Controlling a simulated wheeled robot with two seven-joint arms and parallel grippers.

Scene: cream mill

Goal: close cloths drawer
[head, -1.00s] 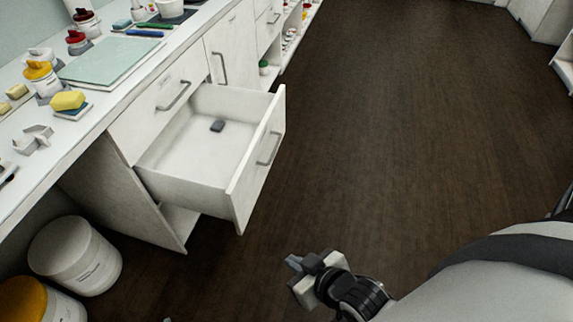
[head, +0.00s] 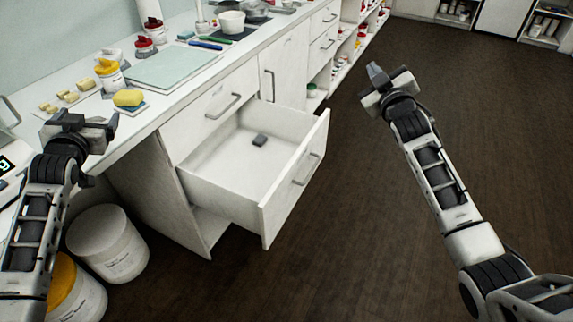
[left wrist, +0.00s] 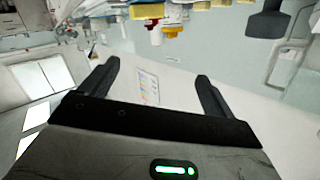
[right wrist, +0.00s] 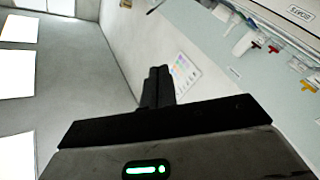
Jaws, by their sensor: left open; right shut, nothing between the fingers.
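The open drawer (head: 283,204) sticks far out from the white cabinet, below a shut drawer front, in the head view. Its front has a grey bar handle (head: 306,169). A small dark block (head: 259,140) lies on its floor. My left gripper (head: 84,122) is open and empty over the counter's near left end, left of the drawer. Its two spread fingers also show in the left wrist view (left wrist: 158,85). My right gripper (head: 376,75) is shut and empty, above the floor to the right of and beyond the drawer. Its closed fingers show in the right wrist view (right wrist: 158,85).
The counter (head: 150,112) holds a yellow sponge (head: 128,98), jars, a pale green mat (head: 173,66) and bowls. White tubs (head: 107,242) stand on the floor below its left end. The dark floor (head: 370,220) right of the drawer is clear.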

